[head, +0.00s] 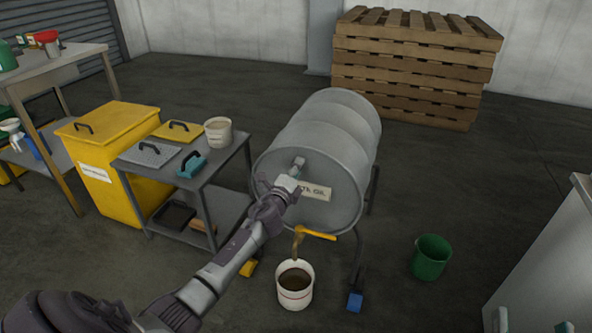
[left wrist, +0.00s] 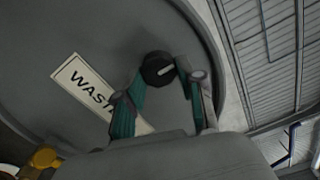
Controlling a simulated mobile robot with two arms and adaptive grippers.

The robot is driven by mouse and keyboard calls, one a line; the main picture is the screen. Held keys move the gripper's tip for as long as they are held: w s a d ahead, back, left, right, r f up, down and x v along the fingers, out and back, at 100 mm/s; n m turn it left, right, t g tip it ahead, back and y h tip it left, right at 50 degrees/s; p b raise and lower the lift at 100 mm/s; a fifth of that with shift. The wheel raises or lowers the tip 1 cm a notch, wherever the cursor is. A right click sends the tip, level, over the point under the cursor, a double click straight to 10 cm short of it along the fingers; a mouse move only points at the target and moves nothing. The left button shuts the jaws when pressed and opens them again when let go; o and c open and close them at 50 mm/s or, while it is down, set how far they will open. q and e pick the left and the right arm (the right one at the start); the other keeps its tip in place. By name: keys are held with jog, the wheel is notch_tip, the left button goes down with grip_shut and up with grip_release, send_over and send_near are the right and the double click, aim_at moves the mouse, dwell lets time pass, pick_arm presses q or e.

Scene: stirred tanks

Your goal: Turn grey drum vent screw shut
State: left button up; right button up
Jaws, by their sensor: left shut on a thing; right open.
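The grey drum (head: 325,135) lies on its side on a stand, its round end facing me. A white label, partly hidden by my gripper, is on that end; it also shows in the left wrist view (left wrist: 82,84). The vent screw (left wrist: 157,68) is a dark round knob with a pale line on its face, high on the drum end. My left gripper (head: 294,174) is shut on this knob, one teal-lined finger at each side. What look like the two fingertips of my right gripper (head: 534,322) show at the bottom right edge, apart and empty.
Brown liquid runs from beneath the drum's yellow tap handle (head: 316,233) into a white bucket (head: 295,297). A green bucket (head: 430,257) stands right. A trolley (head: 222,160) and yellow bin (head: 105,175) stand left. Pallets (head: 412,65) are behind. A pale cabinet (head: 555,260) is at right.

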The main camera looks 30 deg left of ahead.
pick_arm(q)
jog(key=o, duration=1.1)
jog(key=shift+o, duration=0.2)
jog(key=shift+s, duration=0.15)
jog(key=v, duration=1.2)
jog(key=shift+f, duration=0.1)
